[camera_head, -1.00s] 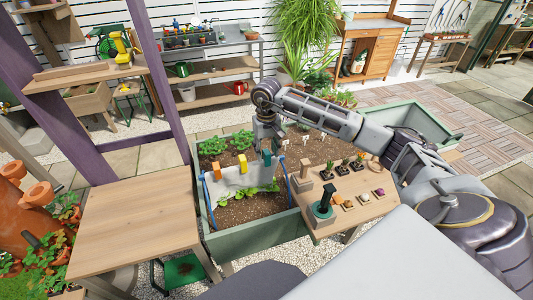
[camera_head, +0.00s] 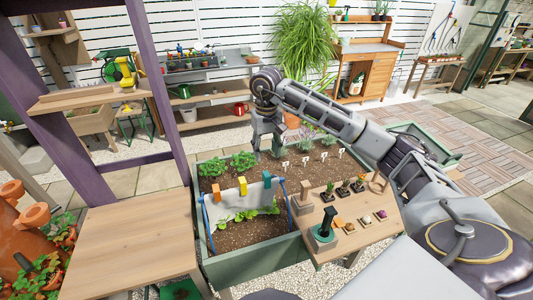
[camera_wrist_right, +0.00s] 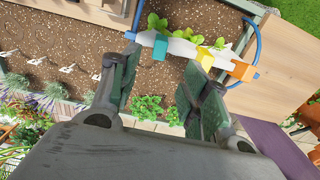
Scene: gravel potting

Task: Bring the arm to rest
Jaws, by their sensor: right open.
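My right arm reaches in from the right in the head view. Its gripper (camera_head: 267,150) hangs fingers-down over the far part of the green planter bed (camera_head: 262,262), above the soil. The right wrist view shows its two fingers (camera_wrist_right: 163,95) spread apart with nothing between them. Beyond the fingertips in that view lie soil, green plants (camera_wrist_right: 148,108) and a white cloth (camera_wrist_right: 180,47) held by coloured clips. My left gripper is not in view.
Blue hoops (camera_head: 206,213) hold the white cloth over seedlings at the bed's front left. A wooden board (camera_head: 352,222) with small pots and a dark green-handled tool (camera_head: 324,228) lies at the right. A bare wooden table (camera_head: 130,240) stands left.

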